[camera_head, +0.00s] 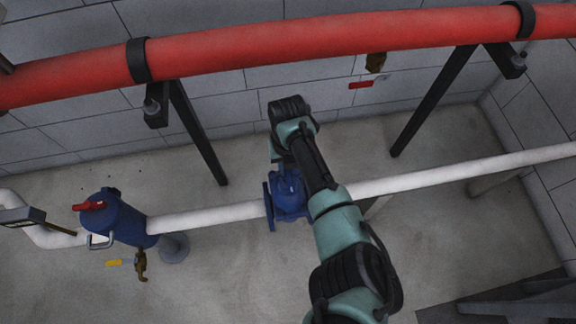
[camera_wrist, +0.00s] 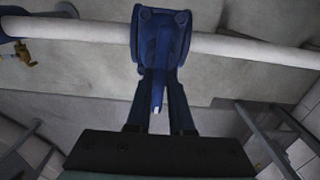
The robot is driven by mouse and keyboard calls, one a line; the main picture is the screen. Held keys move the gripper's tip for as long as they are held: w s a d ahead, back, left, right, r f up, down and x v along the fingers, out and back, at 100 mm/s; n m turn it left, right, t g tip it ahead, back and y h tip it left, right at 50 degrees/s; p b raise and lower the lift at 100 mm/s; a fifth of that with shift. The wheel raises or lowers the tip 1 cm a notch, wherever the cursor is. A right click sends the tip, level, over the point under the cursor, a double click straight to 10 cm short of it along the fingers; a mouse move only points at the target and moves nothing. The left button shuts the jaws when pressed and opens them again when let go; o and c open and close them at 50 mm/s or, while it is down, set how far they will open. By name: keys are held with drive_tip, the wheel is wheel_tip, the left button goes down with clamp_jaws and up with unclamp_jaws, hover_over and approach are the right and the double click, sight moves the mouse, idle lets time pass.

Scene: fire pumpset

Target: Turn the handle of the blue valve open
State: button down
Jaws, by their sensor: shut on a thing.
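The blue valve (camera_head: 288,195) sits in the white pipe at the centre of the head view, partly covered by my arm. In the wrist view the blue valve (camera_wrist: 160,28) is at the top middle, in line with the pipe. Its blue handle (camera_wrist: 158,92) points down toward my wrist and has a small pale tip. My gripper (camera_wrist: 159,78) has one dark finger on each side of the handle and is shut on it. In the head view the arm hides the fingers and the handle.
A large red pipe (camera_head: 300,42) on dark brackets crosses above and behind the valve. The white pipe (camera_head: 460,172) runs both ways from the valve. A blue tank-like fitting (camera_head: 122,218) with a red handle stands at left. Bare floor lies in front.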

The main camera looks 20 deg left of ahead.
drive_tip(key=shift+r, duration=0.1)
drive_tip(key=c, duration=0.8)
unclamp_jaws()
wheel_tip(320, 180, up, 13)
drive_tip(key=p, duration=0.2)
